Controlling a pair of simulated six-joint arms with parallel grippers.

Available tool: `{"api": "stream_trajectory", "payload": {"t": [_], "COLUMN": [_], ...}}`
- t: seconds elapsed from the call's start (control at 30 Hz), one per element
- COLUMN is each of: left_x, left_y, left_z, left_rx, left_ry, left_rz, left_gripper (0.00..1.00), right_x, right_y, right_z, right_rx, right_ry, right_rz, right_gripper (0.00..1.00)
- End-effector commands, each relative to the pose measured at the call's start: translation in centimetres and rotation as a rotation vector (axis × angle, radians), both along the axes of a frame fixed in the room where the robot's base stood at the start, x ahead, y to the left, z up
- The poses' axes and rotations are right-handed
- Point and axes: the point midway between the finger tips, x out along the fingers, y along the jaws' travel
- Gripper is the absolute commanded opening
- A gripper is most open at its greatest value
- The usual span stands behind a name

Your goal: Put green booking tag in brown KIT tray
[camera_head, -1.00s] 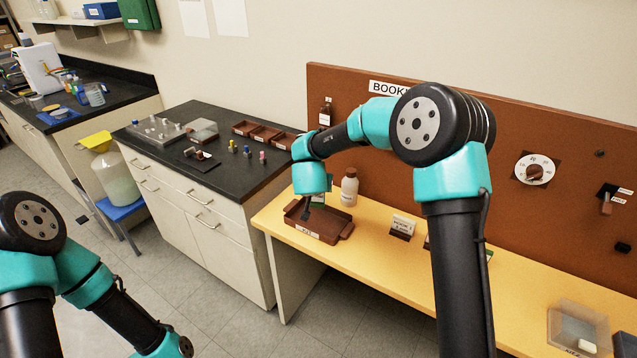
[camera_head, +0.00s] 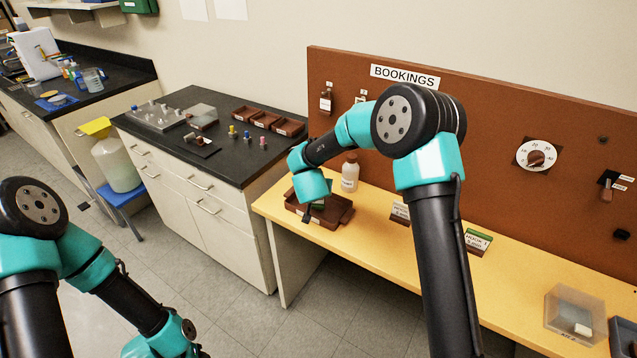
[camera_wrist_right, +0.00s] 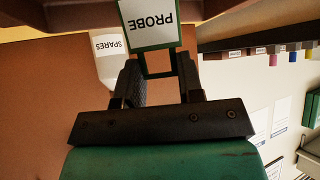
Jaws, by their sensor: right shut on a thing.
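The brown KIT tray (camera_head: 338,219) sits at the left end of the yellow bench in the head view. My right gripper (camera_head: 308,213) is low over the tray, with its wrist hiding part of the tray. In the right wrist view my right gripper (camera_wrist_right: 158,66) is shut on the green booking tag (camera_wrist_right: 150,46), a green frame with a white label reading PROBE. In the head view the tag is mostly hidden by the wrist. I cannot tell whether it touches the tray floor. My left gripper is outside the frame.
A white bottle (camera_head: 350,175) stands just behind the tray; its SPARES label shows in the right wrist view (camera_wrist_right: 108,46). Small card stands (camera_head: 477,242) and a clear box (camera_head: 575,315) are farther right. The brown BOOKINGS board (camera_head: 480,130) rises behind the bench.

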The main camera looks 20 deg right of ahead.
Motion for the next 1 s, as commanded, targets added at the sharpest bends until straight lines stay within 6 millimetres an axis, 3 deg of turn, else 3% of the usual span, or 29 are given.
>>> {"api": "stream_trajectory", "payload": {"t": [0.47,0.5,0.8,1.0], "left_x": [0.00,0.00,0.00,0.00], "left_y": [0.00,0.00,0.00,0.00], "left_z": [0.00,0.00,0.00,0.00], "left_rx": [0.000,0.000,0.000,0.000], "left_ry": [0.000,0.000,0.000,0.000], "left_rz": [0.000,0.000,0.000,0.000], "left_gripper": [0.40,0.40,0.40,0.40], "right_x": [0.00,0.00,0.00,0.00], "right_y": [-0.02,-0.02,-0.02,-0.02], "right_z": [-0.06,-0.06,-0.05,-0.06], "right_rx": [0.000,0.000,0.000,0.000], "right_ry": [0.000,0.000,0.000,0.000], "right_rz": [0.000,0.000,0.000,0.000], "right_gripper": [0.00,0.37,0.65,0.60]}}
